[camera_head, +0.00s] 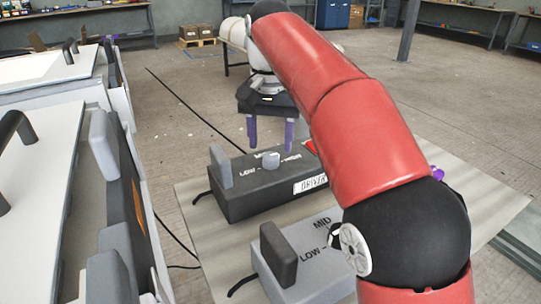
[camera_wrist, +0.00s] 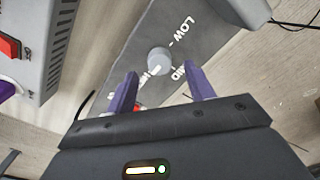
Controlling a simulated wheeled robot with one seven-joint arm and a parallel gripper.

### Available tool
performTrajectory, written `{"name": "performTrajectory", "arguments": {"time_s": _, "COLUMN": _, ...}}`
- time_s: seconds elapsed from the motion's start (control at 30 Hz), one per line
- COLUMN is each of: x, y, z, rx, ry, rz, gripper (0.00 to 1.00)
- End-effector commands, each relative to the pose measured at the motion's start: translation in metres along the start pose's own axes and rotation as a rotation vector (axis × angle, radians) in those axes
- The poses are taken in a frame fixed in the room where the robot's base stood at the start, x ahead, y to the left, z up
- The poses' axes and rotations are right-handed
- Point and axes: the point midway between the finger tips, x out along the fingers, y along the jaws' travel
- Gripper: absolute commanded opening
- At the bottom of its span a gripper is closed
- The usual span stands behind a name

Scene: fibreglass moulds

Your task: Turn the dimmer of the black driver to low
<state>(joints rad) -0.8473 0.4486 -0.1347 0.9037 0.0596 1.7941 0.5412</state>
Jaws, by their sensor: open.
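The black driver (camera_head: 245,198) is a dark box with a white DRIVER label, lying on a pale board. Its dimmer is a round grey knob (camera_head: 271,160) on the top face, between LOW at left and HIGH at right. In the wrist view the knob (camera_wrist: 160,61) sits just beyond my fingertips, with LOW toward the upper right. I cannot tell its exact setting. My gripper (camera_head: 270,147) points down above the driver, its purple fingers apart and empty. In the wrist view the fingers (camera_wrist: 160,78) are spread either side of the knob's line, apparently not touching it.
A grey box (camera_head: 300,240) with LOW and MID marks and a dark upright block stands nearer me, partly hidden by my red arm. A grey block (camera_head: 221,167) rises from the driver's left end. White panels with handles (camera_head: 50,150) stand at left. Open floor lies behind.

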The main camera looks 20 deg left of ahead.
Motion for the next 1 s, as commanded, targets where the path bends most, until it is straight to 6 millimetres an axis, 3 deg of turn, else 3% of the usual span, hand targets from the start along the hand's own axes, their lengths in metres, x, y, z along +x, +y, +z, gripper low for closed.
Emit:
{"name": "performTrajectory", "arguments": {"time_s": 0.03, "x": 0.011, "y": 0.000, "z": 0.001, "rx": 0.000, "ry": 0.000, "rz": 0.000, "gripper": 0.53}}
{"name": "performTrajectory", "arguments": {"time_s": 0.2, "x": 0.027, "y": 0.000, "z": 0.000, "rx": 0.000, "ry": 0.000, "rz": 0.000, "gripper": 0.53}}
{"name": "performTrajectory", "arguments": {"time_s": 0.57, "x": 0.031, "y": 0.000, "z": 0.000, "rx": 0.000, "ry": 0.002, "rz": -0.001, "gripper": 0.52}}
{"name": "performTrajectory", "arguments": {"time_s": 0.9, "x": 0.031, "y": 0.001, "z": 0.000, "rx": 0.000, "ry": 0.001, "rz": -0.001, "gripper": 0.09}}
{"name": "performTrajectory", "arguments": {"time_s": 1.0, "x": 0.031, "y": 0.001, "z": 0.000, "rx": -0.003, "ry": 0.001, "rz": -0.001, "gripper": 0.09}}
